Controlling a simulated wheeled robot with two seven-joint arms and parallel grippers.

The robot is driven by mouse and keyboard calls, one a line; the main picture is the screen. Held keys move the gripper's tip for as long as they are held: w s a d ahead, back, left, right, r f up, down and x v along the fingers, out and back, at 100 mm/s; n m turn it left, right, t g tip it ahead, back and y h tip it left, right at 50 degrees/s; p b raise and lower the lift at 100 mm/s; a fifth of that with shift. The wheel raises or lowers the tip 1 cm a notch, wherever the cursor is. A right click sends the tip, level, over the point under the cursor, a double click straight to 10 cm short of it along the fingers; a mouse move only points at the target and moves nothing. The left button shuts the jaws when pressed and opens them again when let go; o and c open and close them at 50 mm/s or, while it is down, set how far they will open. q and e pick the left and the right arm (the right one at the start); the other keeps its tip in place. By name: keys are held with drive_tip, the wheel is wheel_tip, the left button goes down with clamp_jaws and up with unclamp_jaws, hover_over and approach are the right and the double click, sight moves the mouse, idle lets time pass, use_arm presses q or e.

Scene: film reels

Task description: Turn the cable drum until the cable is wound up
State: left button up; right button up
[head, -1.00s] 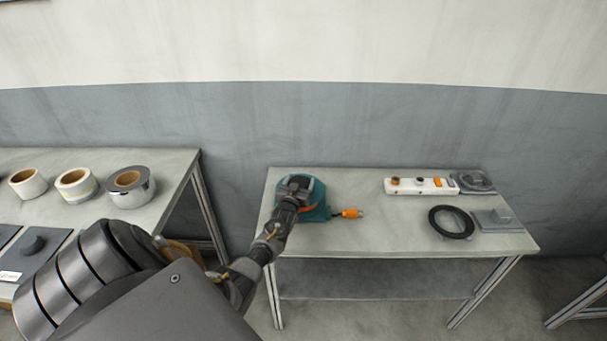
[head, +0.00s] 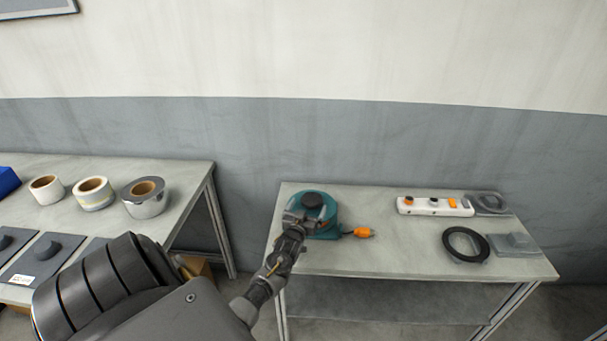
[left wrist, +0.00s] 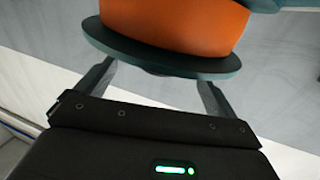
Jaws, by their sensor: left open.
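The cable drum (head: 328,203) is teal with a dark knob on top and sits at the left end of the right-hand table. A short cable end with an orange plug (head: 362,232) lies to its right on the tabletop. In the left wrist view the drum's orange winding (left wrist: 185,22) shows above a dark teal flange (left wrist: 150,58). My left gripper (head: 300,217) is at the near side of the drum. In the left wrist view its two fingers (left wrist: 158,85) are apart, with the flange edge beyond and between them. I cannot tell whether they touch it. My right gripper is not in view.
The right table (head: 390,255) also bears a white power strip (head: 435,206), a black ring (head: 465,244) and grey flat pieces at its right. Several tape rolls (head: 146,197) stand on the left table (head: 190,185). The table's middle is clear.

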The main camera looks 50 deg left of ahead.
use_arm(q)
drive_tip(key=v, duration=0.5)
drive_tip(key=shift+s+d, duration=0.1)
drive_tip(key=shift+s, duration=0.1)
idle(0.3)
